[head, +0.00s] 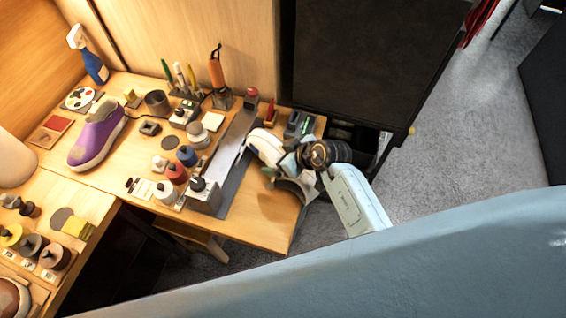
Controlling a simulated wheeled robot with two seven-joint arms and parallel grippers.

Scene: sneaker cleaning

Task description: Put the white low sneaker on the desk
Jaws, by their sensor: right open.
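My right gripper (275,172) is over the right end of the wooden desk (262,225), its arm coming in from the lower right. Its jaws are open. A rounded white shape with a dark mark (265,146) is right at the gripper; I cannot tell whether it is the white low sneaker or part of the gripper. No other white sneaker can be made out. My left gripper is not in view.
A purple shoe (97,137) lies on the desk's left part. Several bottles, jars and a grey box (204,196) crowd the middle. A spray bottle (88,55) stands at the back left. A dark cabinet (370,60) rises behind the right end. The front right desk corner is bare.

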